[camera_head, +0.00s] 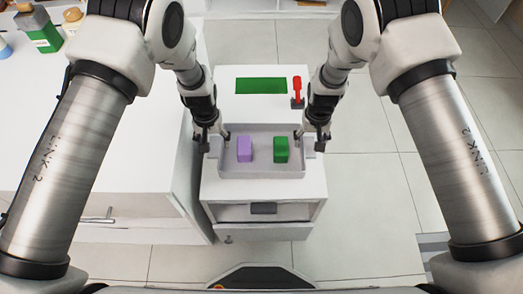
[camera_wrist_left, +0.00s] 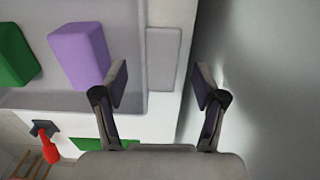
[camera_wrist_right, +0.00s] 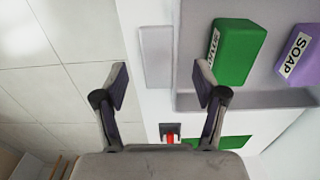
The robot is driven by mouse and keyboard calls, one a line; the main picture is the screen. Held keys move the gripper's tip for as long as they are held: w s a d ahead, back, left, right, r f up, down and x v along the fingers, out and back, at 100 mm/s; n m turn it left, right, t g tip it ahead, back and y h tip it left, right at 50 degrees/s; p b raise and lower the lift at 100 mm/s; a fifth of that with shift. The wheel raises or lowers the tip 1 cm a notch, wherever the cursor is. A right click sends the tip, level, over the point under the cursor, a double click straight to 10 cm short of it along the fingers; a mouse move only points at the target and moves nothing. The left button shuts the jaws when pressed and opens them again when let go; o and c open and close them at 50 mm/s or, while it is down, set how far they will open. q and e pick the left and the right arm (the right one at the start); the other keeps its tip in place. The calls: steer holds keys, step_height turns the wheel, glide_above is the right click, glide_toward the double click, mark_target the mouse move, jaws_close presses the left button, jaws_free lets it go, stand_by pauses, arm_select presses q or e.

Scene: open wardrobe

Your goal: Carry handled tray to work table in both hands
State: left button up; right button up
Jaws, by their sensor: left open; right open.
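A grey tray (camera_head: 262,173) sits on a small white cabinet in the head view. It holds a purple soap block (camera_head: 244,149) and a green block (camera_head: 281,149). My left gripper (camera_head: 215,141) is open above the tray's left end; in the left wrist view the left handle (camera_wrist_left: 163,58) shows between its fingers. My right gripper (camera_head: 309,141) is open above the right end; in the right wrist view the right handle (camera_wrist_right: 155,55) shows between its fingers. Neither gripper visibly grips a handle.
The white cabinet (camera_head: 262,192) has a drawer with a dark handle. A green panel (camera_head: 260,86) and a red lever (camera_head: 297,88) are behind the tray on its top.

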mark_target(214, 146)
arm_select(q)
step_height(214, 146, down, 3)
steer(key=shift+f, duration=0.15)
arm_select(e)
step_height(214, 146, down, 3)
steer(key=shift+f, duration=0.1)
arm_select(q)
jaws_close()
arm_select(e)
jaws_close()
